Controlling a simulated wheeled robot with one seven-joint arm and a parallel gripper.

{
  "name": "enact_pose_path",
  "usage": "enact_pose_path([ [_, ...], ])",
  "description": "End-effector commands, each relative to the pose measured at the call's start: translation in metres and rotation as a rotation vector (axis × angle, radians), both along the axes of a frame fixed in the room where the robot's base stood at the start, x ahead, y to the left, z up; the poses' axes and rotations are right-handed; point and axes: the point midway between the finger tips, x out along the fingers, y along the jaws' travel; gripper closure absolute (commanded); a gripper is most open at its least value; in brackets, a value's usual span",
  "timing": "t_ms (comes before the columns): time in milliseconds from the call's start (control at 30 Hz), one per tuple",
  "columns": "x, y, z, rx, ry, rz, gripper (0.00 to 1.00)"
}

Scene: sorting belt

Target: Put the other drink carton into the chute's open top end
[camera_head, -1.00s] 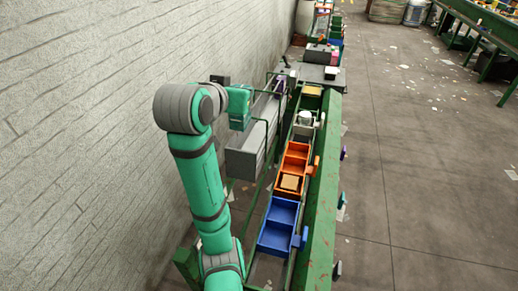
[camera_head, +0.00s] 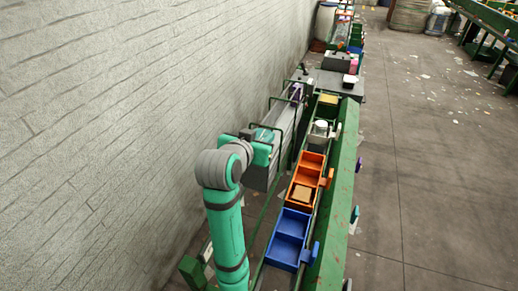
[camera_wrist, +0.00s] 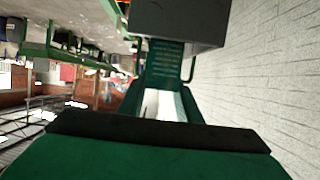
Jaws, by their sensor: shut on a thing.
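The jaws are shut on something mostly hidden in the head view. In the wrist view, a green panel with pale lines (camera_wrist: 166,62) sits just below a dark block; it looks like the face of a drink carton, but I cannot be sure. A small purple thing (camera_head: 296,93) shows at the chute's far end, too small to make out. I cannot tell whether the held thing touches the chute.
Right of the chute runs a green-edged belt (camera_head: 335,190) with a blue tray (camera_head: 283,254), an orange tray (camera_head: 301,195) holding a tan block (camera_head: 302,194), and a white item (camera_head: 320,129). A pale brick wall (camera_head: 110,130) is at left. Open floor (camera_head: 430,180) lies at right.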

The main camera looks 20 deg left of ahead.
Motion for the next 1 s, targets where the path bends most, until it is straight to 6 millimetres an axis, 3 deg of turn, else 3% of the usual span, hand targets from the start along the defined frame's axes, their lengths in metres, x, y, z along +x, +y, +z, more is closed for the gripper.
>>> enact_pose_path([
  [167, -0.002, 0.007, -0.009, 0.000, 0.000, 0.010, 1.00],
  [467, -0.001, 0.004, -0.047, -0.002, 0.002, 0.006, 1.00],
  [900, 0.000, 0.002, -0.052, -0.001, 0.000, 0.003, 1.00],
  [933, -0.001, 0.002, -0.051, -0.001, 0.000, 0.004, 0.62],
  [1000, -0.001, 0.004, -0.051, -0.001, 0.000, 0.006, 0.61],
])
